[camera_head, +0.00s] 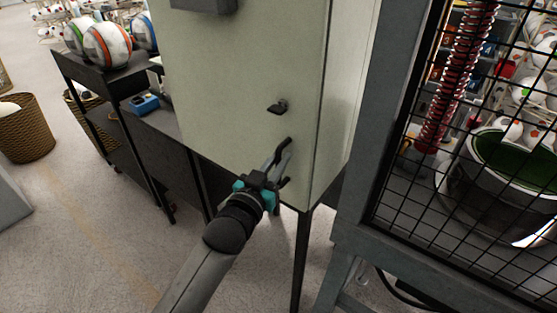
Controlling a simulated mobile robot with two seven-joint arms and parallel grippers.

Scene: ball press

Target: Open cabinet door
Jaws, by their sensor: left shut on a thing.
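The cabinet (235,70) is a pale grey-green metal box on dark legs, in the middle of the head view. Its front door looks closed, flush with the side panel (342,110). A small dark latch (278,107) sticks out of the door near its right edge. My left gripper (284,157) is at the lower right of the door, below the latch. My right gripper is not in view.
A grey frame with black wire mesh (455,190) stands close at the right, with a red spring (455,85) and a round green-lined tub behind it. A dark table (92,72) with balls stands at the left. A wicker basket (24,130) is further left. Floor is open at front left.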

